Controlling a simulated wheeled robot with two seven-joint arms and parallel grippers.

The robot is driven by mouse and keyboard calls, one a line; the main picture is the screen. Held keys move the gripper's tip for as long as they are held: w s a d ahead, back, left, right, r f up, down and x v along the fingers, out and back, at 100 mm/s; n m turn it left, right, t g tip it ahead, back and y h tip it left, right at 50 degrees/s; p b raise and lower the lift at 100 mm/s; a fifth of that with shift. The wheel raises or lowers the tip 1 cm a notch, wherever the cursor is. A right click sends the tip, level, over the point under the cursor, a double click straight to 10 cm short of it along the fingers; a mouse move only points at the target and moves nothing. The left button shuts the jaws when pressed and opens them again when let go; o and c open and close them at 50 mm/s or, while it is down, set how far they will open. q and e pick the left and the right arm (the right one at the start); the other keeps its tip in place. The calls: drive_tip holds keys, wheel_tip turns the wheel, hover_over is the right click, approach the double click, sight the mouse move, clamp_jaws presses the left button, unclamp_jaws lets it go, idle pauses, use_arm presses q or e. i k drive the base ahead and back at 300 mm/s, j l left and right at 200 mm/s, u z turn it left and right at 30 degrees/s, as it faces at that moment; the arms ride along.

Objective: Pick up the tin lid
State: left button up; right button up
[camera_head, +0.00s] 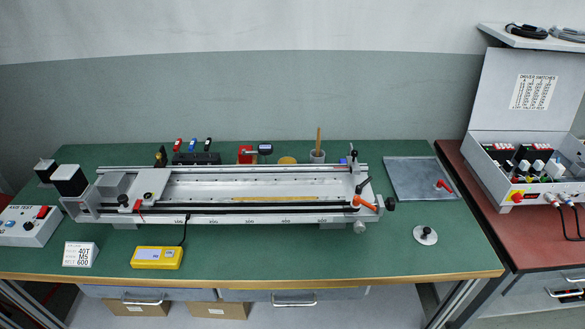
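A round light-grey disc with a dark centre and a small knob (425,236) lies flat on the green bench top at the right; it may be the tin lid, but I cannot tell for sure. A low yellowish round thing (287,160) shows behind the gantry rail, its lower part hidden by the rail; it could also be a tin or its lid. Neither of my grippers is in view, and nothing touches the grey disc.
The long metal gantry (240,187) fills the middle of the green bench (330,260). A grey tray (410,180) with a red-handled tool lies behind the disc. A yellow meter (156,257) sits at the front left. Bench around the disc is clear. An open control box (485,170) stands right.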

sight(424, 235)
drive_tip(key=k+l+u, duration=0.1)
drive_tip(key=l, duration=0.35)
drive_tip(key=k+l+u, duration=0.1)
drive_tip(key=l, duration=0.35)
drive_tip(key=k+l+u, duration=0.1)
drive_tip(key=l, duration=0.3)
drive_tip(key=k+l+u, duration=0.15)
drive_tip(key=k+l, duration=0.15)
drive_tip(key=k+l+u, duration=0.1)
drive_tip(key=l, duration=0.4)
drive_tip(key=k, duration=0.05)
